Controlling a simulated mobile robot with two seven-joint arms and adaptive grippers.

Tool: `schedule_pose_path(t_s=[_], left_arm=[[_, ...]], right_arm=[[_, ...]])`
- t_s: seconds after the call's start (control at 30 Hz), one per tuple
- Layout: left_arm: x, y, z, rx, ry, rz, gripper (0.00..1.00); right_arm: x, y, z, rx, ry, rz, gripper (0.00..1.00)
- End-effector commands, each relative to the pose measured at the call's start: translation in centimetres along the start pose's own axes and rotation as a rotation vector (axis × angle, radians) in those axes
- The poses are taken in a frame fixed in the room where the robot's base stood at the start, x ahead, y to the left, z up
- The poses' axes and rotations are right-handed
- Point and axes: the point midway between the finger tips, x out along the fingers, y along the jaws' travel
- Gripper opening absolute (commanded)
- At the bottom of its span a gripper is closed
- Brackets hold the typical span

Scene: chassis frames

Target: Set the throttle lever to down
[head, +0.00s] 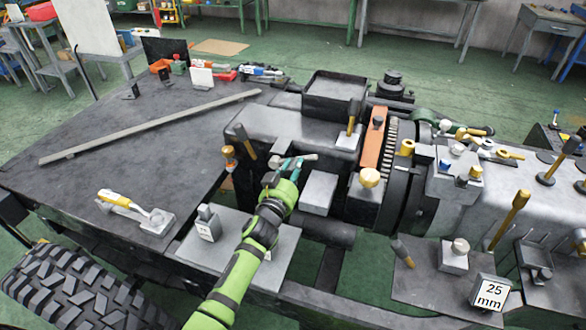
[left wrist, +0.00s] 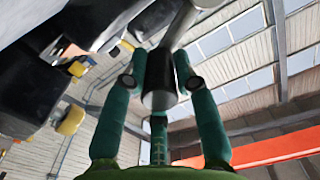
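My left gripper (head: 290,165) is over the chassis, beside the dark housing's front edge. In the left wrist view, my left gripper (left wrist: 162,70) has its two green fingers on either side of a lever (left wrist: 160,95) with a dark round end and a grey shaft. Both fingertips look closed against its sides. No label shows which lever is the throttle lever. In the head view the held part is mostly hidden by the fingers. A dark tilted handle (head: 245,142) stands just left of the gripper. My right gripper is out of view.
An orange-brown knob (head: 229,155) and a grey block (head: 319,192) are close to the gripper. A yellow-handled tool (head: 122,201) lies on the flat deck (head: 110,150) at left. The left deck has free room.

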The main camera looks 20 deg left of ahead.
Motion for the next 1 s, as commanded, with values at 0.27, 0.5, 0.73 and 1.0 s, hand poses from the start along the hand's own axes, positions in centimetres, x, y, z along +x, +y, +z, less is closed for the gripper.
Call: schedule_pose_path(t_s=[0.27,0.5,0.73,1.0], left_arm=[[0.0,0.2,0.3,0.037,0.001,0.000,0.00],[0.0,0.7,1.4,0.172,0.002,0.000,0.00],[0.0,1.1,2.5,0.335,0.003,0.001,0.00],[0.0,1.3,3.4,0.481,0.003,0.000,0.00]], right_arm=[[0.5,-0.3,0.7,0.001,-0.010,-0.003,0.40],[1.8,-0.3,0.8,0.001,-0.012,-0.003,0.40],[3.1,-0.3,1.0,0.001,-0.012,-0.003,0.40],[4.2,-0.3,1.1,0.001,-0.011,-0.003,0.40]])
